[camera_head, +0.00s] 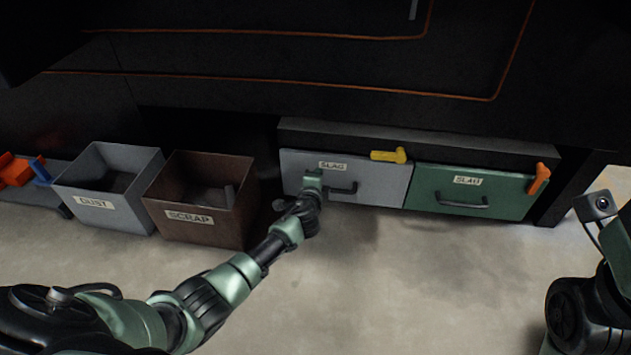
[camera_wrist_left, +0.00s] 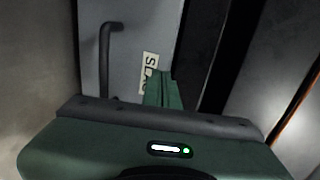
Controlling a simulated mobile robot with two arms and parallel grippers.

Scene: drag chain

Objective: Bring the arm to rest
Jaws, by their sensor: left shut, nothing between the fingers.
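My left arm reaches in from the left in the head view. Its gripper (camera_head: 312,178) is in front of the grey drawer (camera_head: 375,181) labelled SLAG, just left of the drawer's dark handle (camera_head: 343,188). In the left wrist view the green fingers (camera_wrist_left: 162,90) are shut with nothing between them, close to the SLAG label (camera_wrist_left: 150,73). I cannot tell whether they touch the drawer front. The handle (camera_wrist_left: 107,55) is apart from the fingers there. My right arm shows at the right edge of the head view; its gripper is out of the picture.
A green drawer (camera_head: 490,187) with an orange latch (camera_head: 538,179) is right of the grey one. A yellow latch (camera_head: 389,155) sits above. A brown SCRAP bin (camera_head: 205,233) and a grey DUST bin (camera_head: 95,207) stand left. Floor in front of the drawers (camera_head: 410,270) is clear.

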